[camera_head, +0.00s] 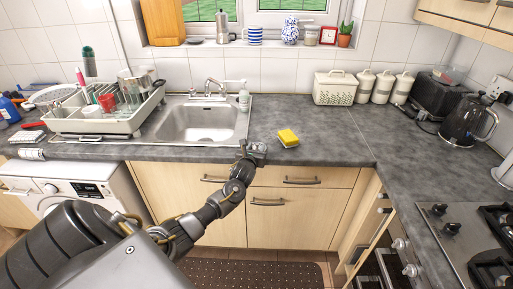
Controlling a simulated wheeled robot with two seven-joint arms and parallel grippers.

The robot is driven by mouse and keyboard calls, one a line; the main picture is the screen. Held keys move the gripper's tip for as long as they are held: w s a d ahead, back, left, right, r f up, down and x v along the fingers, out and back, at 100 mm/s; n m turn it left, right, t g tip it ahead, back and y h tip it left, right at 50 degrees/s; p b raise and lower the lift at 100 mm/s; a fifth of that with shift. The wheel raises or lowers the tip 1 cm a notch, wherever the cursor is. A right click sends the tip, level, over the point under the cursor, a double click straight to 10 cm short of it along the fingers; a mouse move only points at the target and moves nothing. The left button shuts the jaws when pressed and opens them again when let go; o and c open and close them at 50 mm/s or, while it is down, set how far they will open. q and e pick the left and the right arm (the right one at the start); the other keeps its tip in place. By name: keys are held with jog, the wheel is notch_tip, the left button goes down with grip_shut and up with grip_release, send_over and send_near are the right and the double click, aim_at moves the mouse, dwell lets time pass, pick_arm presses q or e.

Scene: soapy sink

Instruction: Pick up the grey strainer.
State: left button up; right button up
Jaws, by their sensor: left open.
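My left gripper (256,148) is at the counter's front edge, just right of the sink (200,124) and left of a yellow sponge (288,138). It is open, and nothing shows between its fingers. I cannot pick out a grey strainer for sure. A round greyish dish-like thing (52,95) at the left end of the dish rack (98,125) may be it, but it is too small to tell. The sink basin looks empty from here. My right gripper is out of view.
Glasses and a red cup (107,102) stand in the rack. A soap bottle (244,97) stands by the tap (212,88). White canisters (383,86), a toaster (437,92), a kettle (467,121) and a hob (465,235) are to the right. The counter (335,140) right of the sponge is clear.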

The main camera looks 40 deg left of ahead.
pick_arm(q)
grip_shut()
jog(key=shift+r, duration=0.1)
dwell(0.4)
jog(key=shift+r+b, duration=0.35)
jog(key=shift+r, duration=0.25)
jog(key=s+d+r+p, duration=0.2)
jog(key=s+d+r, duration=0.4)
jog(key=s+r, duration=0.5)
jog(key=shift+s+d+r, duration=0.15)
jog(key=shift+s+r, duration=0.2)
jog(key=shift+s, duration=0.45)
